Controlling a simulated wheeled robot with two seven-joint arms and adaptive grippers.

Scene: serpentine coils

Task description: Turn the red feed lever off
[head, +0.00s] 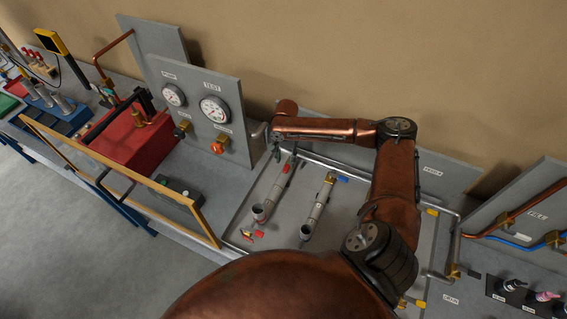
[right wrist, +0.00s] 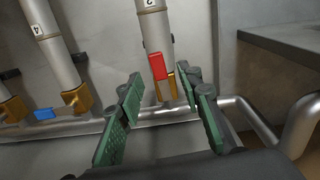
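The red feed lever (right wrist: 158,67) shows in the right wrist view near the end of a grey pipe (right wrist: 153,32), lying roughly along it. Behind it is a brass valve (right wrist: 172,88) at the cross pipe. My right gripper (right wrist: 165,82) is open, with its green fingers on either side of the lever's end of the pipe and a gap between them. I cannot tell whether a finger touches the lever. In the head view the red lever (head: 287,168) is small, beside my right gripper (head: 283,155). My left gripper is not in view.
A second pipe (head: 319,205) carries a blue lever (head: 341,179), turned crosswise. The horizontal cross pipe (right wrist: 120,120) runs beneath my fingers. A gauge panel (head: 200,105) and a red box (head: 132,142) stand to the left. Another panel (head: 520,215) stands at right.

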